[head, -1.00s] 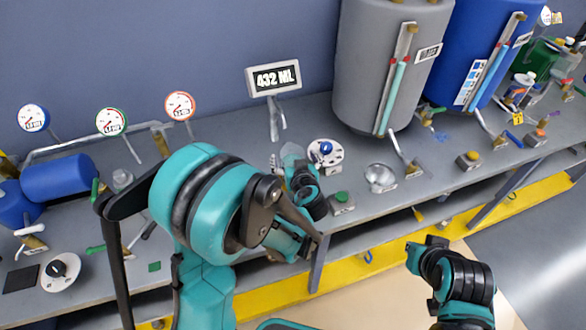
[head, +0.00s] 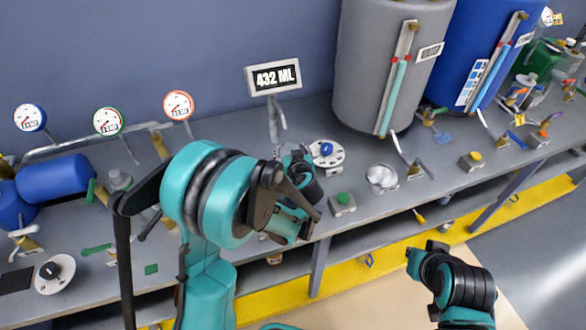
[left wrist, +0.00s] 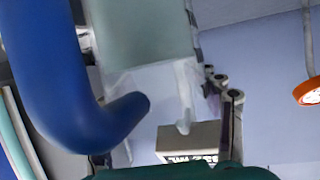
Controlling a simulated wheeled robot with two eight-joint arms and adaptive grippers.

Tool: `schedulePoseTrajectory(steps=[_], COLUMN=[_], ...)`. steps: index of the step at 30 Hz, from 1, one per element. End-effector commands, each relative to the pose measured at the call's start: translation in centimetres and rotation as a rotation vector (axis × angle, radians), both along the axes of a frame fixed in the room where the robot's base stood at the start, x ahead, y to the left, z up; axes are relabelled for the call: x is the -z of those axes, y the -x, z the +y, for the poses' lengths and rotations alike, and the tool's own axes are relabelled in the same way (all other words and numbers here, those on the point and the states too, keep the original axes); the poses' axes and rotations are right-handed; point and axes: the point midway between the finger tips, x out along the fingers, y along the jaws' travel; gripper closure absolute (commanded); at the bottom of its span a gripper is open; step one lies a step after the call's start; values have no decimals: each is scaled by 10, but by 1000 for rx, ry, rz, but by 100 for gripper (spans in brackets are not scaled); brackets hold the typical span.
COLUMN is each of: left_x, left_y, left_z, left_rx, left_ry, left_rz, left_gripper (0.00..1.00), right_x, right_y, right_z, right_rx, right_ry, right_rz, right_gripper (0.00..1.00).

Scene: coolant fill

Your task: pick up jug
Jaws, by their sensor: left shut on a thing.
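My left gripper (head: 300,172) is over the grey bench, near its front edge, below the display that reads 432 ML. In the left wrist view a pale, see-through body (left wrist: 145,45) with a thick blue curved handle (left wrist: 70,90) fills the upper left, close to the camera; I take this to be the jug. The left gripper is shut on it. In the head view my arm and gripper hide most of the jug. My right gripper (head: 424,250) is in front of the bench, away from the jug; its jaws are too small to judge.
The display (head: 273,77) and a spout (head: 278,122) stand behind my left gripper. A white dial with a blue knob (head: 326,149) and a green button box (head: 342,203) are close on its right. A grey tank (head: 375,70) stands further right. Gauges and blue cylinders are left.

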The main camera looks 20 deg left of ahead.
Motion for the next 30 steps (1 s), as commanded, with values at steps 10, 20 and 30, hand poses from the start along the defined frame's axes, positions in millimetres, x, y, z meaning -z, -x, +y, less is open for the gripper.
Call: schedulePoseTrajectory(steps=[10, 20, 30], left_x=[1, -2, -49], left_y=[1, 1, -1], left_z=[0, 0, -4], left_rx=[-2, -1, 2], left_ry=[0, -1, -1], left_rz=[2, 1, 2], left_gripper=[88, 96, 96], right_x=[0, -1, -26], right_y=[0, 0, 0], right_z=[0, 0, 0], right_rx=[0, 0, 0], right_ry=[0, 0, 0], right_rz=[0, 0, 0], right_gripper=[100, 100, 100])
